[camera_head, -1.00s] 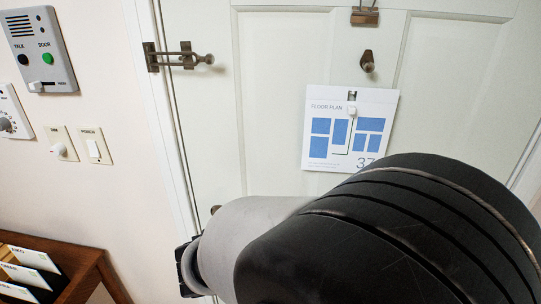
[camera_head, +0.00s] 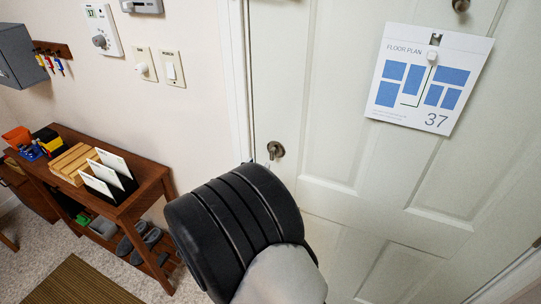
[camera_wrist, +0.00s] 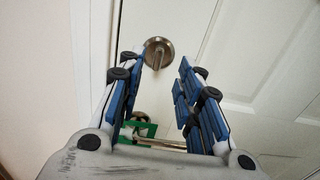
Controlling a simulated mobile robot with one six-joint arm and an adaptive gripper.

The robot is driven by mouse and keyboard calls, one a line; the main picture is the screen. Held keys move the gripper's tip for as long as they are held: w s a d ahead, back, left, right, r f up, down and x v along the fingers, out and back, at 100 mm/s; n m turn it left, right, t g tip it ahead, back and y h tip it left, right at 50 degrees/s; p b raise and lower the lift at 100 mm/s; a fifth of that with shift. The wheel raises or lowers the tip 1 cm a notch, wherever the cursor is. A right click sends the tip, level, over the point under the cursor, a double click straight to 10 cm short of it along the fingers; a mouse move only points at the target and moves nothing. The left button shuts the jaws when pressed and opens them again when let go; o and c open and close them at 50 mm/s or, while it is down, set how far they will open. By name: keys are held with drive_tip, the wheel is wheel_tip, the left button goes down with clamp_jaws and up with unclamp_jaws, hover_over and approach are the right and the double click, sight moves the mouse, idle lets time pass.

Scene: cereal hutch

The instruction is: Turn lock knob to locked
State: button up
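The lock knob (camera_wrist: 158,52) is a round metal plate with a narrow thumb turn on the white door (camera_wrist: 235,60). The thumb turn looks close to upright in the wrist view. The knob also shows small in the head view (camera_head: 275,150), just above my dark arm. My gripper (camera_wrist: 162,62) is open and empty, its blue-padded fingers on either side of the line to the knob. The knob appears beyond the fingertips; I cannot tell the exact gap. The gripper is hidden behind my arm in the head view.
Below the knob, a metal lever handle (camera_wrist: 172,145) with a green thing (camera_wrist: 133,130) beside it shows between the fingers. A floor plan sheet (camera_head: 430,78) hangs on the door. A wooden shelf (camera_head: 150,185) with card holders stands left. The wall carries switches (camera_head: 171,68).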

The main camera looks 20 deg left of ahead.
sight(271, 152)
drive_tip(key=w, duration=0.3)
drive_tip(key=w+b, duration=0.1)
drive_tip(key=w, duration=0.5)
drive_tip(key=shift+w+d+b, duration=0.3)
drive_tip(key=shift+d+b, duration=0.1)
drive_tip(key=shift+c, duration=0.3)
clamp_jaws()
